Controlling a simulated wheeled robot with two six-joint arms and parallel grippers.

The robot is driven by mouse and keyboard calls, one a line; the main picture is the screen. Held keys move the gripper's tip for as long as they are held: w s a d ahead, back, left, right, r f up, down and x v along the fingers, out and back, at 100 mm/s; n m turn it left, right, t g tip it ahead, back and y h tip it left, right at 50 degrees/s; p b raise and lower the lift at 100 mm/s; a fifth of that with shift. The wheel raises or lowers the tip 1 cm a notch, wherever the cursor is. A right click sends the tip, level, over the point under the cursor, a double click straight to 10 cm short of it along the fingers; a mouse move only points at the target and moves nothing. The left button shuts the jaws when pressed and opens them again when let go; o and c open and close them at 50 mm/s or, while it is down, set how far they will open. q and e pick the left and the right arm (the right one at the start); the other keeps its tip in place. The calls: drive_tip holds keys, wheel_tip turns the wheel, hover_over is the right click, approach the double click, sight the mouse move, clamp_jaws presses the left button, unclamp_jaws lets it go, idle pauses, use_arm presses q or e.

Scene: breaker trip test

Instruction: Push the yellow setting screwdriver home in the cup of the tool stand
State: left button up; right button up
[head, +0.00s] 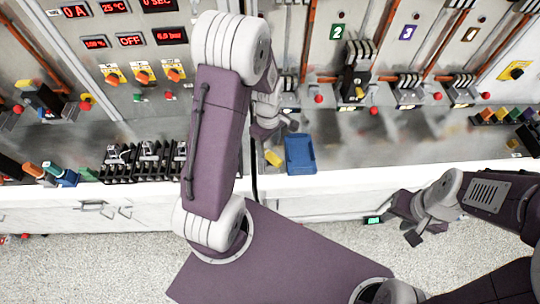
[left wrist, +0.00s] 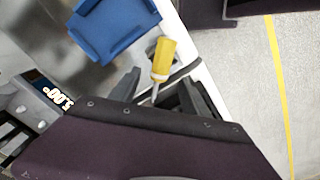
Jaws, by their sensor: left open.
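The yellow setting screwdriver (left wrist: 163,57) shows in the left wrist view with its yellow handle away from my wrist and its thin shank toward my jaws. In the head view the yellow handle (head: 273,158) shows just below my left gripper (head: 270,135), beside a blue tray. My left gripper (left wrist: 160,90) is open, with a dark finger on either side of the shank; contact cannot be told. The cup of the tool stand cannot be made out; my gripper and arm cover that area. My right gripper (head: 420,222) hangs past the bench front at the right, its jaw state unclear.
The blue tray (head: 300,154) lies close to the right of my left gripper at the bench edge. A black rack (head: 130,172) stands left of my left arm. Breakers (head: 355,75) line the panel behind. The bench (head: 420,150) right of the tray is mostly clear.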

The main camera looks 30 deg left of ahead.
sight(270, 153)
use_arm(q)
drive_tip(key=f, duration=0.2)
drive_tip(key=d+f+p, duration=0.1)
drive_tip(key=f, duration=0.1)
drive_tip(key=shift+s, duration=0.1)
drive_tip(key=shift+f, duration=0.25)
drive_tip(key=shift+a+f, duration=0.1)
drive_tip(key=shift+a, duration=0.15)
drive_tip(key=c, duration=0.9)
drive_tip(key=shift+d, duration=0.15)
clamp_jaws()
use_arm(e)
drive_tip(key=shift+w+d+r, duration=0.1)
drive_tip(key=shift+d+r, duration=0.25)
drive_tip(key=shift+r, duration=0.4)
use_arm(q)
drive_tip(key=shift+r, duration=0.2)
use_arm(e)
drive_tip(key=shift+a+f, duration=0.1)
